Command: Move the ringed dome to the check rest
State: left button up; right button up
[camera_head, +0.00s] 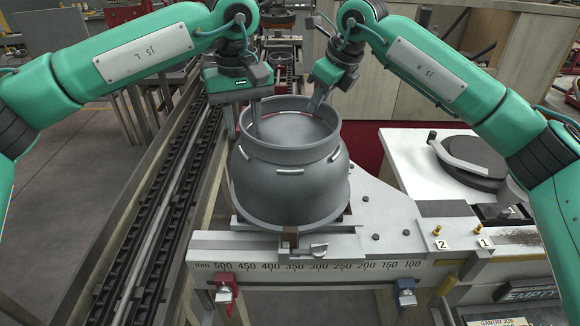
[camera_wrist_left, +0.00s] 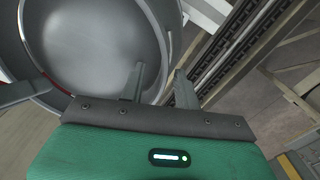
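The ringed dome (camera_head: 290,190), a grey rounded vessel with an upright ring (camera_head: 292,154) on top, sits on a pale fixture with a millimetre scale. White dashes mark its seam. My left gripper (camera_head: 243,122) is at the ring's left side, open, one finger inside the ring and one outside. The left wrist view also shows its fingers (camera_wrist_left: 160,86) apart, with the ring wall between them. My right gripper (camera_head: 317,102) is at the ring's far right side; one finger shows clearly, and its opening cannot be told. No rest is labelled as the check rest.
A dark round disc (camera_head: 468,155) with a curved grey bar lies on a white bench (camera_head: 410,160) at right. A chain conveyor (camera_head: 165,205) runs along the left. A wooden crate stands behind.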

pick_arm(q)
jog(key=shift+f, duration=0.3)
pick_arm(e)
jog(key=shift+w+a+f, duration=0.1)
jog(key=shift+f, duration=0.2)
pick_arm(q)
jog(key=shift+s, duration=0.1)
jog(key=shift+c, duration=0.4)
pick_arm(e)
jog(key=shift+c, duration=0.5)
pick_arm(q)
jog(key=c, duration=0.4)
pick_arm(e)
grip_shut()
pick_arm(q)
grip_shut()
jog(key=shift+r, duration=0.15)
pick_arm(e)
jog(key=shift+r, duration=0.15)
